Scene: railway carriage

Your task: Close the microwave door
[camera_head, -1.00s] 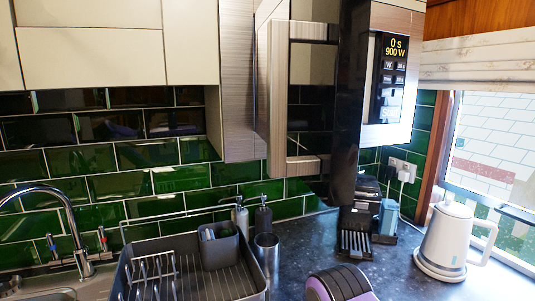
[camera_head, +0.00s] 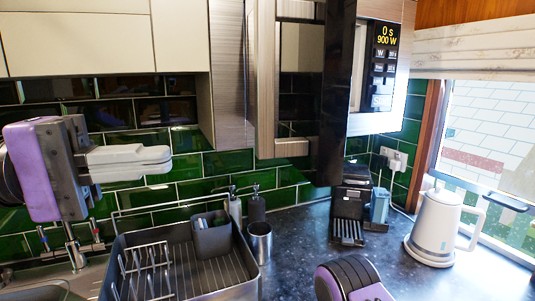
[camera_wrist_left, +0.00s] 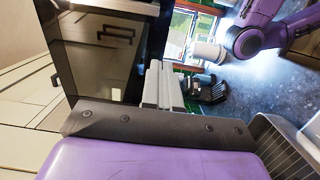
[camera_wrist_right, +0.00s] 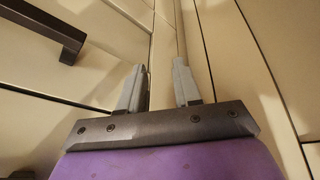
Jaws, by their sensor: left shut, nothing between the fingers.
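The microwave (camera_head: 385,60) is set high at the right of the wall cabinets, and its lit panel reads 0 s and 900 W. Its dark glossy door (camera_head: 300,100) stands open, swung out to the left of the panel. The door's dark surface fills the upper left of the left wrist view (camera_wrist_left: 105,60). My left gripper (camera_head: 170,158) is shut and empty, left of the door and apart from it in the head view, pointing right. My right gripper (camera_wrist_right: 160,72) is open and empty before cream cabinet fronts; its fingers are outside the head view.
A grey dish rack (camera_head: 185,262) with a cutlery holder stands on the counter below. A metal cup (camera_head: 260,243), dispenser bottles, a dark rack (camera_head: 348,222) and a white kettle (camera_head: 434,226) are to its right. Green tiles back the counter. Open air lies between my left gripper and the door.

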